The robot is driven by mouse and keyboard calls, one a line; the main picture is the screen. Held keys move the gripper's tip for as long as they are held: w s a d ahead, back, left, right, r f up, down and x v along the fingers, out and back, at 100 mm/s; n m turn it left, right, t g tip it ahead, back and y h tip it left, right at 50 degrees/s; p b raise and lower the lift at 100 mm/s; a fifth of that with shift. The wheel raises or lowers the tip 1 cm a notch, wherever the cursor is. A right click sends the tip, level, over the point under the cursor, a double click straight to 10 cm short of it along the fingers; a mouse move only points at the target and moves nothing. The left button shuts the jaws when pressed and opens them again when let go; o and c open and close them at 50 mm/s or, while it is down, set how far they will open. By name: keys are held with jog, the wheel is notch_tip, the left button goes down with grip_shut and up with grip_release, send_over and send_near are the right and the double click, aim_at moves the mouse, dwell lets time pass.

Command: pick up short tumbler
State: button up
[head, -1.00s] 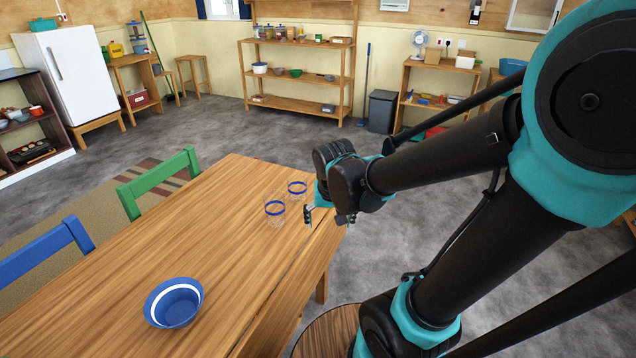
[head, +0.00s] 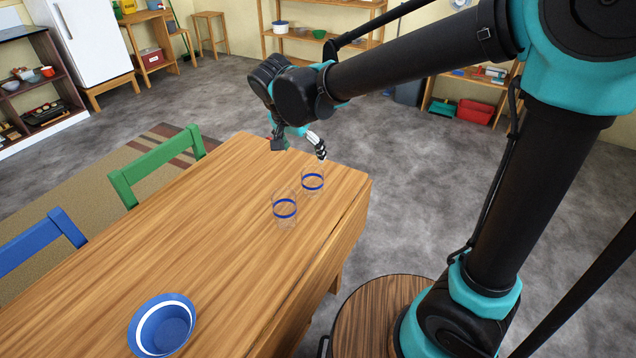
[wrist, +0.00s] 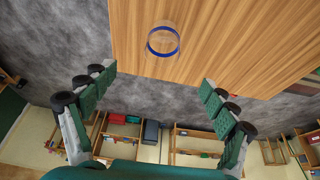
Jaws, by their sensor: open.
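Two clear glasses with blue bands stand upright on the wooden table (head: 190,250) near its far end. The farther one (head: 313,181) looks shorter and seems to be the short tumbler; the other clear glass (head: 285,211) stands just nearer and to its left. My gripper (head: 299,148) is open and empty, above the table's far edge, beyond the glasses and apart from them. In the wrist view, one blue-banded glass (wrist: 163,41) shows beyond my open fingers (wrist: 158,90), roughly centred between them; it is probably the farther glass.
A blue bowl with a white band (head: 163,326) sits at the table's near end. A green chair (head: 158,165) and a blue chair (head: 40,242) stand along the left side. Open grey floor lies beyond and right of the table.

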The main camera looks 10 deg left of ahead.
send_near(313, 178)
jog(key=s+d+f, duration=0.1)
jog(key=f, duration=0.1)
jog(key=shift+x, duration=2.5)
jog(key=c, duration=1.3)
jog(key=shift+r, duration=0.1)
